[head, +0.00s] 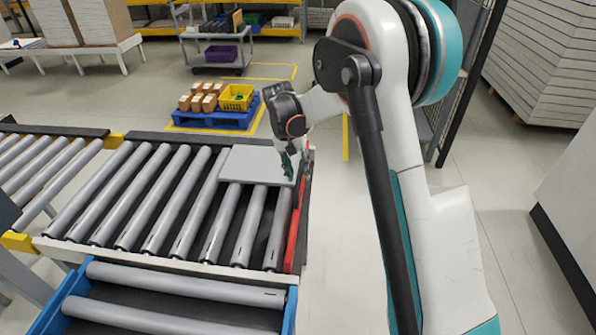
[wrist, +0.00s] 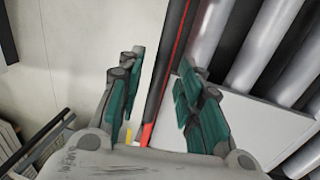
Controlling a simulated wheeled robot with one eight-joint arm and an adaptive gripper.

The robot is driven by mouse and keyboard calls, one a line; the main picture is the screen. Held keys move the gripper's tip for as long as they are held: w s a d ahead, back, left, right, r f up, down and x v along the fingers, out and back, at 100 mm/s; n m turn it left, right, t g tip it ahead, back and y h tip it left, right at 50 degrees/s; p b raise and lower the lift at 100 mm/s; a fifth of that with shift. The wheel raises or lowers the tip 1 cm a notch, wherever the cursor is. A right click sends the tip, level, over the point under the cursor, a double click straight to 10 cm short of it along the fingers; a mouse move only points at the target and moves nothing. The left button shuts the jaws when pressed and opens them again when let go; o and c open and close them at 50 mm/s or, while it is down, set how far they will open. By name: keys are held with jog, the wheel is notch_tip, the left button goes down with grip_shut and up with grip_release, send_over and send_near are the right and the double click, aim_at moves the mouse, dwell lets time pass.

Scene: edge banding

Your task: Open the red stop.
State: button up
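The red stop (head: 294,236) is a long red bar along the right end of the roller conveyor, standing raised at its edge. In the wrist view it shows as a dark bar with a red edge (wrist: 179,45), running between my fingers, with a red part (wrist: 147,133) lower down. My gripper (head: 294,166) is over the far part of the stop, at the conveyor's right edge. In the wrist view my gripper (wrist: 160,85) is open, with one teal-padded finger on each side of the bar. I cannot tell whether either finger touches it.
A flat grey panel (head: 250,165) lies on the rollers (head: 205,205) beside the stop. A blue-sided roller section (head: 291,310) is at the near end. The floor (head: 340,240) right of the conveyor is clear up to my arm.

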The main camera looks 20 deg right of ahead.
jog(key=shift+c, duration=0.3)
grip_shut()
